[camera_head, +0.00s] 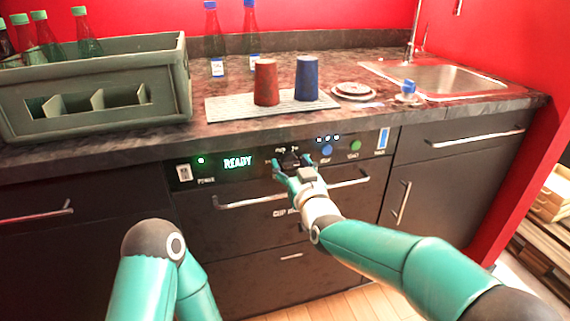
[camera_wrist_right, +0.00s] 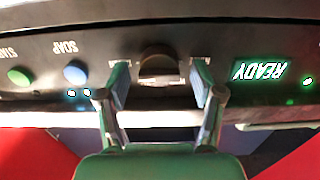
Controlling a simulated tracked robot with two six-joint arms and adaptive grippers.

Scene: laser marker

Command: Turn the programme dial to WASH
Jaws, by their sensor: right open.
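The dark programme dial (camera_head: 290,161) is on the black control panel (camera_head: 220,177) under the worktop. In the right wrist view, which is upside down, the dial (camera_wrist_right: 158,60) shows as a dark round knob. My right gripper (camera_head: 291,167) is at the panel, its fingers apart on either side of the dial. The right wrist view shows gaps between both fingertips (camera_wrist_right: 160,82) and the knob. The green display (camera_head: 238,162) reads READY. The dial's pointer and most of its labels are hidden or too small to read. My left arm shows, but its gripper is out of view.
A blue SOAP button (camera_wrist_right: 75,73) and a green START button (camera_wrist_right: 20,76) are beside the dial. A bar handle (camera_head: 250,200) runs below the panel. Red (camera_head: 265,82) and blue (camera_head: 307,78) cups stand on a mat above. A bottle crate (camera_head: 100,117) is left.

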